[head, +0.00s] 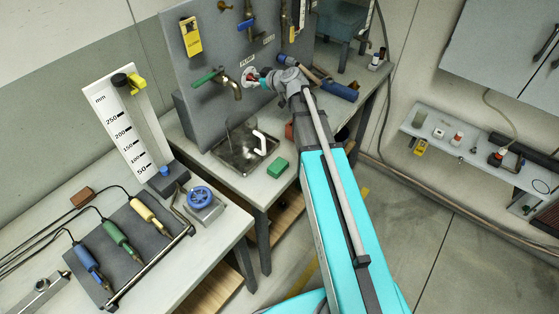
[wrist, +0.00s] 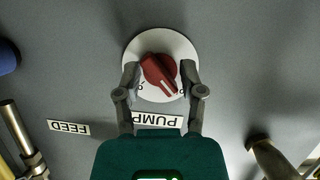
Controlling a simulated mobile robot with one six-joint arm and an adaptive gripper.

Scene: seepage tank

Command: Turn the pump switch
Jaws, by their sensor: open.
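The pump switch is a red knob (wrist: 158,72) with a pale pointer line on a round white plate (wrist: 184,47), fixed to a grey panel. In the wrist view the PUMP label (wrist: 158,120) lies just below it, upside down. The knob is tilted, its pointer line toward the lower right. My gripper (wrist: 160,78) is open, with one finger on each side of the knob; I cannot tell whether they touch it. In the head view the switch plate (head: 248,77) is partly hidden by my gripper (head: 262,80).
On the panel (head: 205,50) are a green-handled tap (head: 208,77), a blue valve handle (head: 246,26) and a yellow tag (head: 191,36). A sink (head: 236,152), a green block (head: 278,167) and a blue handwheel (head: 200,196) are below. The FEED label (wrist: 69,127) is beside PUMP.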

